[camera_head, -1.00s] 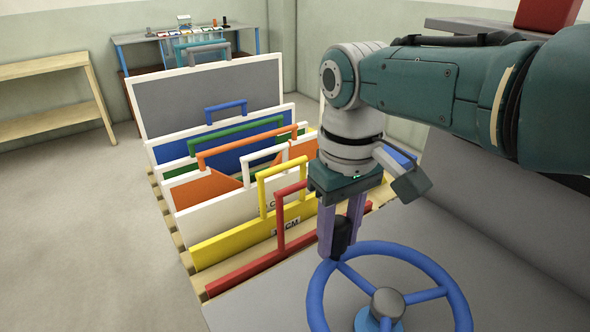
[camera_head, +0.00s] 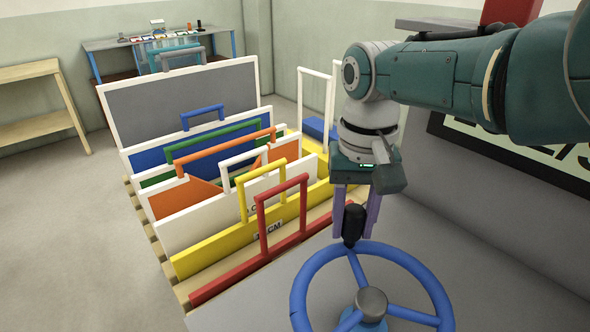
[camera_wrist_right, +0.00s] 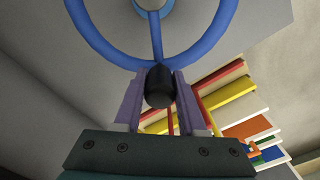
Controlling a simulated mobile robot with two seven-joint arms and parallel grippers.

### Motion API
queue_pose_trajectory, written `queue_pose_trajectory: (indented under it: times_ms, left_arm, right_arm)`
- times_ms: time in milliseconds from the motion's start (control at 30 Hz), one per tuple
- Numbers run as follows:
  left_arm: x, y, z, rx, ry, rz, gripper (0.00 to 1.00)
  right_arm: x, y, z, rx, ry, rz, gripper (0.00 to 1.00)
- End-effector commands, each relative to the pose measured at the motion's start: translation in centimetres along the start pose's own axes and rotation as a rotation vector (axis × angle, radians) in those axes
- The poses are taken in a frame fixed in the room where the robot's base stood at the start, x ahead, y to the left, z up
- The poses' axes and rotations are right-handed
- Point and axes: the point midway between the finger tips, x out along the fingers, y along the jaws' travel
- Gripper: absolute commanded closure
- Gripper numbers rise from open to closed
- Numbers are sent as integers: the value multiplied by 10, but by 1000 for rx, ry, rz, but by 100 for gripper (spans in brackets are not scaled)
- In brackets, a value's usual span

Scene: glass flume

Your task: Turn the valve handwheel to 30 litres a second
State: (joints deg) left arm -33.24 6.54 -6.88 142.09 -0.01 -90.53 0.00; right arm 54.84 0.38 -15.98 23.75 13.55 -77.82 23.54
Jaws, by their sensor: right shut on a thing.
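The blue valve handwheel (camera_head: 299,283) lies low in the head view, with its grey hub (camera_head: 371,300) near the bottom edge. A black knob (camera_head: 353,226) stands on its far rim. My right gripper (camera_head: 354,215) points down with its purple fingers on either side of the knob and is shut on it. In the right wrist view the knob (camera_wrist_right: 160,88) sits between the fingers, with the handwheel (camera_wrist_right: 215,35) behind. My left gripper is out of view.
A rack of coloured boards with handles, including a red one (camera_head: 240,268) and a yellow one (camera_head: 205,255), stands left of the wheel. A wooden shelf (camera_head: 35,110) and a bench (camera_head: 110,43) stand by the walls. The floor at left is clear.

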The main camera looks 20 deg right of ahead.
Motion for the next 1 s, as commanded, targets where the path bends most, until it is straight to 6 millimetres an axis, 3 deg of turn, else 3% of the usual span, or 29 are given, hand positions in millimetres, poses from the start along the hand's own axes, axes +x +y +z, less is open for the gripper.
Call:
queue_pose_trajectory:
  times_ms: [433, 467, 500, 700, 1000]
  left_arm:
    - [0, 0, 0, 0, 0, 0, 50]
    - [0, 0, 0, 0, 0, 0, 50]
    - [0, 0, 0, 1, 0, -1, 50]
    - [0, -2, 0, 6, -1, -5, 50]
    - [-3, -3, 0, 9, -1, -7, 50]
  right_arm:
    - [-1, 1, -1, 9, 1, 1, 100]
    - [-1, 1, -1, 9, 1, 1, 59]
    - [-1, 1, -1, 9, 1, 1, 55]
    - [0, 1, 0, 9, 1, 1, 32]
    - [-4, 1, 0, 9, 1, 0, 31]
